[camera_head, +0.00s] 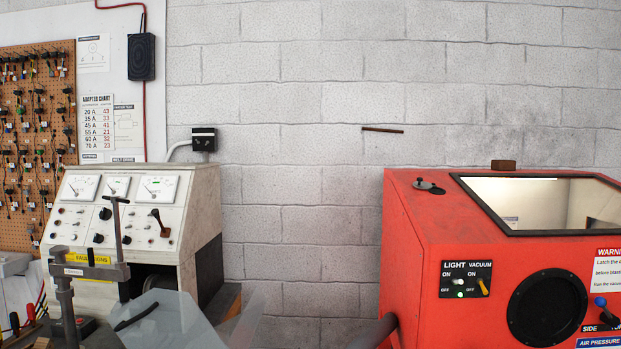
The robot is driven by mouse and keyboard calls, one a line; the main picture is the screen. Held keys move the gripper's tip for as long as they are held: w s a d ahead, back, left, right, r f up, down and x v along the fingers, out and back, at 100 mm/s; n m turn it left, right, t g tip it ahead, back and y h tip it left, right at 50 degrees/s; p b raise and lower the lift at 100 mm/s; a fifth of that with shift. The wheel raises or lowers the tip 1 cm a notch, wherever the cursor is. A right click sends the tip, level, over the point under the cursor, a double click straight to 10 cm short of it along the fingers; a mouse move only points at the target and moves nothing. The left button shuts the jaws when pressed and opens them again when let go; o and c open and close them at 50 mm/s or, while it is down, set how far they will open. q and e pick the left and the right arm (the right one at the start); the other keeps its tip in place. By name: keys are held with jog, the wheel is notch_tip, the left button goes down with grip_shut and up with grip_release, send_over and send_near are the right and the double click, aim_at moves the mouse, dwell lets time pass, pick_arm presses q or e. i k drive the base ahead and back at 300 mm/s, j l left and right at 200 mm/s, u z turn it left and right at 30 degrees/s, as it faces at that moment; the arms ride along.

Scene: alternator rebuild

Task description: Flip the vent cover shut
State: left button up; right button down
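The red blast cabinet (405,260) stands at the right. On the left part of its top is a small round vent fitting (430,187), with a grey disc-like cover (423,184) beside or partly over a dark round area. It looks as if the cover sits off to the side of the dark area, but it is too small to tell its exact tilt. Neither of my grippers shows in the head view.
A windowed lid (545,205) fills the cabinet's top right; a small brown block (503,165) sits behind it. A test bench with gauges (130,205) and a grey clamp (90,270) stand left. Between bench and cabinet is open space before the block wall.

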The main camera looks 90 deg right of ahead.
aim_at(420, 184)
jog(key=i+l+z, duration=0.1)
jog(key=z, duration=0.3)
jog(key=i+z, duration=0.25)
jog(key=z, duration=0.15)
jog(key=i+z, duration=0.2)
jog(key=z, duration=0.25)
jog(key=i+z, duration=0.15)
jog(key=z, duration=0.25)
jog(key=i+j+z, duration=0.1)
jog(key=z, duration=0.3)
jog(key=i+z, duration=0.35)
jog(key=i+j+z, duration=0.2)
jog(key=z, duration=0.15)
jog(key=i, duration=0.1)
